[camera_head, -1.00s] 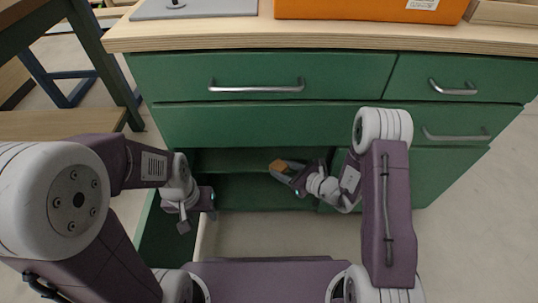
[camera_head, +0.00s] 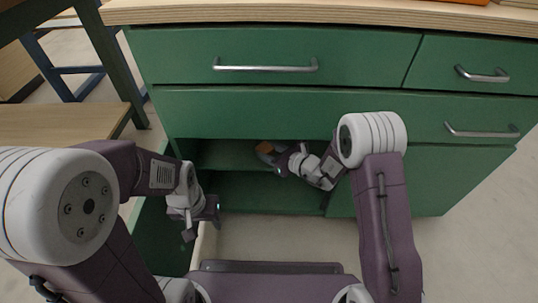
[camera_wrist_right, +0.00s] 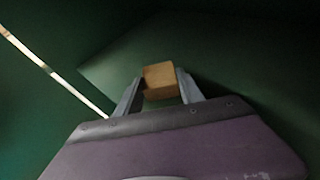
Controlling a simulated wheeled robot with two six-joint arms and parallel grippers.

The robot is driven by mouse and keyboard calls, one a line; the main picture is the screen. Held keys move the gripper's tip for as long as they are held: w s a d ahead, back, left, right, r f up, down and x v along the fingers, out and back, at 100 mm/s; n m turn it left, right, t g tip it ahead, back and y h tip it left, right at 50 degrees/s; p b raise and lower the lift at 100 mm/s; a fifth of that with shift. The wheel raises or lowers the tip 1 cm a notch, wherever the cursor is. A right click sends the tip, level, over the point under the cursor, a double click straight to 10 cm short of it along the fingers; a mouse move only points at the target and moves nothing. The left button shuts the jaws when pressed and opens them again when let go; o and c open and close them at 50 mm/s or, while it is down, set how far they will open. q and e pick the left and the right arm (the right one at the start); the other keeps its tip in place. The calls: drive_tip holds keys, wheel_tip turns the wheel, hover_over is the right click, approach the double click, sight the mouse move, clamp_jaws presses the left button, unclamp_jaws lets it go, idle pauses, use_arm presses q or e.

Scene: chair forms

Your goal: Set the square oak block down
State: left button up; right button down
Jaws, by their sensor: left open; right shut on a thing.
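The square oak block (camera_head: 265,148) is a small brown cube. My right gripper (camera_head: 268,153) is shut on it inside the open lower compartment of the green cabinet (camera_head: 270,108). In the right wrist view the block (camera_wrist_right: 159,81) sits between the two grey fingers of the right gripper (camera_wrist_right: 158,92). A green shelf surface (camera_wrist_right: 125,70) lies beyond it; I cannot tell whether the block touches it. My left gripper (camera_head: 204,222) is open and empty, left of the compartment opening, near the open door (camera_head: 160,235).
Closed drawers with metal handles (camera_head: 265,68) are above the opening. The worktop edge (camera_head: 300,14) runs across the top. A wooden bench (camera_head: 65,124) stands at the left. Bare floor (camera_head: 490,215) is free at the right.

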drive_tip(key=c, duration=0.7)
unclamp_jaws()
drive_tip(key=shift+r, duration=0.2)
drive_tip(key=p+v, duration=0.2)
drive_tip(key=shift+d+p, duration=0.1)
drive_tip(key=shift+p, duration=0.25)
drive_tip(key=s+d+p, duration=0.1)
drive_tip(key=s+d, duration=0.1)
drive_tip(key=s+d+p, duration=0.2)
drive_tip(key=s+d, duration=0.1)
drive_tip(key=s+d+p, duration=0.2)
drive_tip(key=s, duration=0.1)
drive_tip(key=shift+d+f, duration=0.35)
drive_tip(key=shift+d, duration=0.05)
